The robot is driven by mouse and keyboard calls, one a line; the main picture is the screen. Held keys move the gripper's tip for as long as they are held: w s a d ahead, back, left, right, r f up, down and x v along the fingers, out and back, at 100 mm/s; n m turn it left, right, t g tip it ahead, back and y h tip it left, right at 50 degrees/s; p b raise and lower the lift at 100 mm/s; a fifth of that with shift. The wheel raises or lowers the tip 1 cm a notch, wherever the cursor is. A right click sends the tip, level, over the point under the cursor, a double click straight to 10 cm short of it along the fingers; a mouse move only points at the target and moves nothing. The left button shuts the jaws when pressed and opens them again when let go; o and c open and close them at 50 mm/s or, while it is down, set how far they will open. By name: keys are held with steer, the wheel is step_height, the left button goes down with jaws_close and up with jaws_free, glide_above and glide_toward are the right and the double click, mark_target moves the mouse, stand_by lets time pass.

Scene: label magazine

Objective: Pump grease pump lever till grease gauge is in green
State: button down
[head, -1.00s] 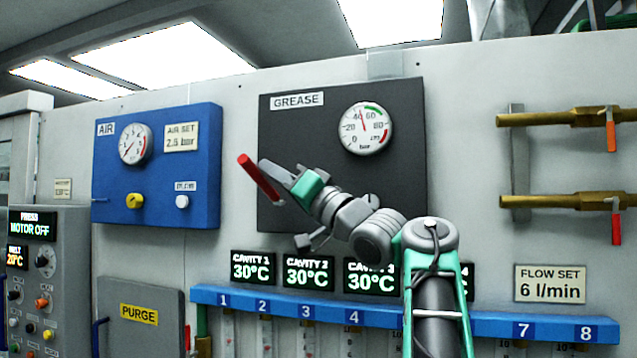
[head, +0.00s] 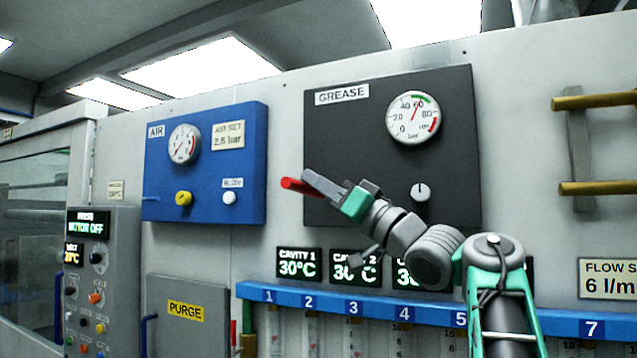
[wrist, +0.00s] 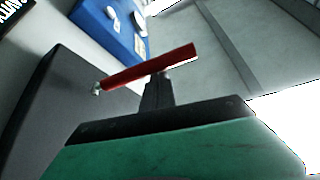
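The grease gauge (head: 413,118) is on the dark GREASE panel (head: 350,130). Its needle points up and slightly right, close to the lower end of the green arc; I cannot tell whether it is inside the green. The red lever handle (head: 291,185) sticks out at the left of my gripper (head: 318,184). In the wrist view the red handle (wrist: 150,66) crosses at a tilt over the dark finger (wrist: 158,92), touching or very near it. Only one finger shows clearly, so its grip is hidden.
The blue AIR panel (head: 250,190) with its own gauge (head: 184,144) is to the left. A small knob (head: 420,192) sits under the grease gauge. Below are temperature displays (head: 299,262) and a blue numbered rail (head: 380,307). Brass pipes (head: 600,187) are at right.

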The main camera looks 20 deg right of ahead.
steer(key=shift+w+f, duration=0.15)
steer(key=shift+f, duration=0.05)
step_height(320, 180, up, 5)
steer(key=p, duration=0.6)
steer(key=w+d+b+v, duration=0.1)
steer(key=b+v, duration=0.4)
steer(key=v, duration=0.6)
steer(key=shift+f, duration=0.2)
steer(key=shift+s, duration=0.15)
